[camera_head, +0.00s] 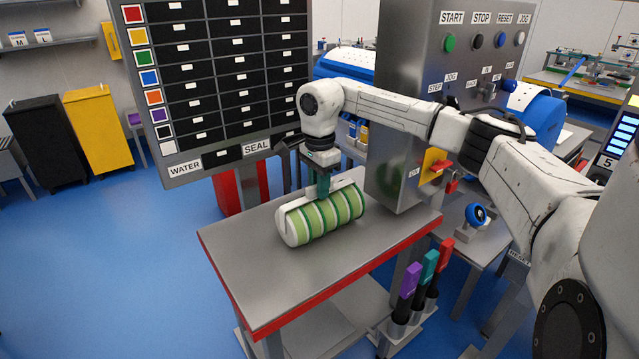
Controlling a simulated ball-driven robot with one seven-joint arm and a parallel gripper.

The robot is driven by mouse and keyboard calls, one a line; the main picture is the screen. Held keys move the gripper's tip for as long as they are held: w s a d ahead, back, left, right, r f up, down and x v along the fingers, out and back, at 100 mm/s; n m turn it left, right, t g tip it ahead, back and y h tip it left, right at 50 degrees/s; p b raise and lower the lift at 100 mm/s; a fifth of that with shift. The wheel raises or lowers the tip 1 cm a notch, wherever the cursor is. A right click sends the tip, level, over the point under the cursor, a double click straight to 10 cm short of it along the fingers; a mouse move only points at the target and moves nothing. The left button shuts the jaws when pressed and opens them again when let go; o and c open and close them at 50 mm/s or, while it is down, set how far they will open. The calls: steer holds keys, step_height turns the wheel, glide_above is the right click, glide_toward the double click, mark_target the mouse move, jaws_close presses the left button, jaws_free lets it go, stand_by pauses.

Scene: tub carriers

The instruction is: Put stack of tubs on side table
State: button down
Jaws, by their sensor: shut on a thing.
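The stack of tubs (327,219) is a row of green tubs with white bands, lying on its side with a white end facing left. A white strip runs along its top. My gripper (321,190) points down from above and is shut on the stack near the middle of its top. The stack is at the side table (264,292), which has a grey metal top and a red edge. I cannot tell whether the stack rests on the top or is just above it. The fingertips are partly hidden against the stack.
A grey control cabinet (409,110) stands at the table's back right. A labelled board (221,75) rises behind. Purple, teal and red handled tools (410,281) stand in holders by the right edge. The table's front left part is bare.

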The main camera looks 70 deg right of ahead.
steer(key=c, duration=1)
jaws_free()
steer(key=shift+c, duration=0.2)
steer(key=shift+r, duration=0.1)
step_height(320, 180, up, 12)
steer(key=b, duration=0.1)
steer(key=shift+b, duration=0.35)
